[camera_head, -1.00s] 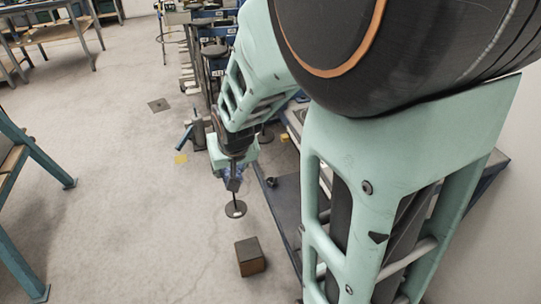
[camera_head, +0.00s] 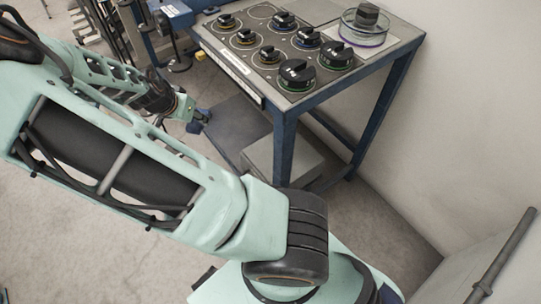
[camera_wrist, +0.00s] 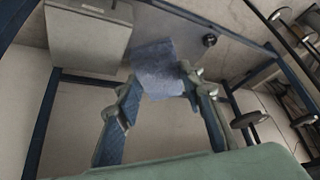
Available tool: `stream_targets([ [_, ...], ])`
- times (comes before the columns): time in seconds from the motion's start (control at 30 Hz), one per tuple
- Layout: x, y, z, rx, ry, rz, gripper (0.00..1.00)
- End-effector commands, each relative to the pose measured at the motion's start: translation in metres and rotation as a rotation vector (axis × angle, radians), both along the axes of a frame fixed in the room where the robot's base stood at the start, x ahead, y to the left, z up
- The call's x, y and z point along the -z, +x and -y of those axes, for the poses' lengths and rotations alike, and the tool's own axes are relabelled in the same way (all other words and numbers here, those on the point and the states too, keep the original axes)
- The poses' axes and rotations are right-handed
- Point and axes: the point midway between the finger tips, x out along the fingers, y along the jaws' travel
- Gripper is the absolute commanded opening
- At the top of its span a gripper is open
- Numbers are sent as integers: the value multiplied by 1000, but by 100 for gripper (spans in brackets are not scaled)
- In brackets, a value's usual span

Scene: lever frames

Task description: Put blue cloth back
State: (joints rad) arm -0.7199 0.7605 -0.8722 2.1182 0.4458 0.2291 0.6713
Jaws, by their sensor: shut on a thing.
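The blue cloth (camera_wrist: 158,68) is held between the fingertips of my gripper (camera_wrist: 160,86) in the wrist view, and its crumpled upper part sticks out beyond the tips. In the head view my gripper (camera_head: 191,112) is at the left of the table, lower than its top, with a small blue patch of the cloth (camera_head: 203,116) at its end. The lower part of the cloth is hidden between the fingers.
A blue-legged table (camera_head: 285,140) carries several black-knobbed pieces in marked circles; one circle (camera_head: 262,11) is empty. A glass dish (camera_head: 366,38) stands at its back right. A grey box (camera_head: 285,160) stands below. The wrist view shows round discs (camera_wrist: 250,119) at right.

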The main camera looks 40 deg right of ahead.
Motion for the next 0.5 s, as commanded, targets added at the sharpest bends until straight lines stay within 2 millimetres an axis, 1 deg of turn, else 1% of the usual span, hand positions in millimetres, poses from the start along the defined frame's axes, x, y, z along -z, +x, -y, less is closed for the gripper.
stream_targets([
  [0.03, 11, 0, 10, 51, -7, -5, 16],
  [0.23, 51, -2, 39, 253, -6, -4, 16],
  [0.5, 109, -12, 77, 505, -4, -5, 16],
])
